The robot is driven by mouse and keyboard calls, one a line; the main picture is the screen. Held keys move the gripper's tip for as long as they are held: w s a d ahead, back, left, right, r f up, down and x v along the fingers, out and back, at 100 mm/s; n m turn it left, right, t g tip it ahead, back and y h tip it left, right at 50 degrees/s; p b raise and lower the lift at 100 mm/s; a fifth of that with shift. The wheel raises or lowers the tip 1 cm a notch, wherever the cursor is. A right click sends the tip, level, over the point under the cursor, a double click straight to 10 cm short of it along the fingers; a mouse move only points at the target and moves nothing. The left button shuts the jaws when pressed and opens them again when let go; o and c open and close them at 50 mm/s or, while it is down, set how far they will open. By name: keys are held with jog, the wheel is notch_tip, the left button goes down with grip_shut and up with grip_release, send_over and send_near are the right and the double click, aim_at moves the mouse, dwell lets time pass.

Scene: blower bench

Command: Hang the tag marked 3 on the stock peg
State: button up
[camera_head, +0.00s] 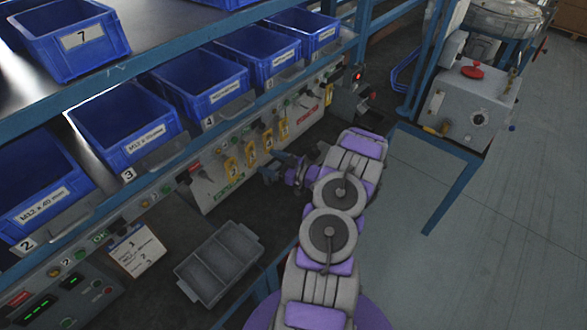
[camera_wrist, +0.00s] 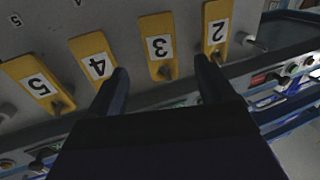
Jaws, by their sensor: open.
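The yellow tag marked 3 (camera_wrist: 159,46) hangs on the panel in the wrist view, which shows it upside down. Yellow tags marked 2 (camera_wrist: 217,32), 4 (camera_wrist: 96,61) and 5 (camera_wrist: 39,85) hang beside it. My gripper (camera_wrist: 162,76) is open and empty, with one finger on each side of tag 3's line; the depth gap to the tag is hard to judge. A bare metal peg (camera_wrist: 252,42) sticks out beside tag 2; whether it is the stock peg I cannot tell. In the head view my gripper (camera_head: 268,174) is just in front of the row of tags (camera_head: 251,154).
Blue bins (camera_head: 125,125) line the shelf above the panel. A grey divided tray (camera_head: 218,262) and a small written card (camera_head: 136,250) are on the bench, left of my arm. A grey box with a red knob (camera_head: 470,105) stands at the right. Open floor lies right of my arm.

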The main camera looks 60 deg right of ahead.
jog(key=s+d+p, duration=0.1)
jog(key=s, duration=0.8)
jog(key=shift+s+d, duration=0.15)
jog(key=shift+d, duration=0.05)
jog(key=shift+s+f, duration=0.1)
jog(key=shift+f, duration=0.05)
